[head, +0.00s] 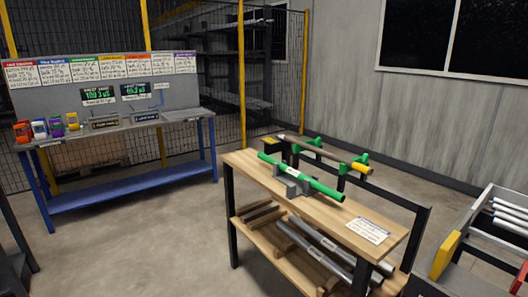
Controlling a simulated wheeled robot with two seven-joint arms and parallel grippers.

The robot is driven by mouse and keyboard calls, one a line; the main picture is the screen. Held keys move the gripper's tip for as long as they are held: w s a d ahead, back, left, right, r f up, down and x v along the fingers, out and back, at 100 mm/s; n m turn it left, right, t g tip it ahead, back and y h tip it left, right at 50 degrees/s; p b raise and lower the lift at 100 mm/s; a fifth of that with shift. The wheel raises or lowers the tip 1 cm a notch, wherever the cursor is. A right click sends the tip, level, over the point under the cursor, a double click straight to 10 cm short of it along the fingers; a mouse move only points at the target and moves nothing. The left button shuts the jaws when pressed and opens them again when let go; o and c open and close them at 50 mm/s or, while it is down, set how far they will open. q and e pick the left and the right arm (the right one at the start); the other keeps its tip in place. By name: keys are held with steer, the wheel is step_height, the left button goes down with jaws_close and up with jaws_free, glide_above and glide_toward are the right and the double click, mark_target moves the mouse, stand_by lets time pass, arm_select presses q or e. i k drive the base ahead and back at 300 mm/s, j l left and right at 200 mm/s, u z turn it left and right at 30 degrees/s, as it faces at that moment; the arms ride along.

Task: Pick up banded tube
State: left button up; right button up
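A green tube (324,189) lies slantwise across a grey block support (291,184) on the wooden bench (251,164). Behind it, a long grey-brown tube (328,155) with a yellow end (361,168) rests on green holders (314,143) above the bench. Its far left end is near a black and yellow part. Neither of my grippers is in view.
Grey tubes (315,255) lie on the bench's lower shelf. A white card (368,230) lies at its near right corner. A rack with white tubes (510,215) and a yellow pad (445,255) stands at right. A blue-framed workbench (130,191) stands back left. The floor between is clear.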

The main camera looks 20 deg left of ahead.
mark_target(359, 167)
steer(key=u, duration=0.15)
steer(key=i+j+z, duration=0.3)
steer(key=i+j, duration=1.8)
steer(key=j, duration=0.1)
